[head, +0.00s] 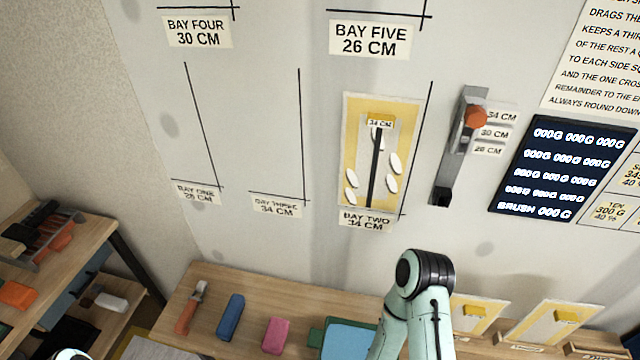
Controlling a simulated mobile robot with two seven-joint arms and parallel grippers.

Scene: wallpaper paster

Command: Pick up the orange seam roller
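An orange-handled tool (188,313) with a pale grey end lies near the left end of the wooden bench. It looks like the orange seam roller, but its roller end is too small to make out surely. It lies apart from the blue block (230,316) to its right. Neither gripper shows. A pale green link and black joint of my arm rise at the bottom centre, and a small bit of my body shows at the bottom left edge.
A pink block (276,335) and a blue-and-green tray (350,341) lie on the bench (255,285). Yellow-and-white panels (545,325) stand at the right. A side shelf (75,238) holds an orange block (18,294) and other items. A lever with an orange knob (475,117) is on the wall.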

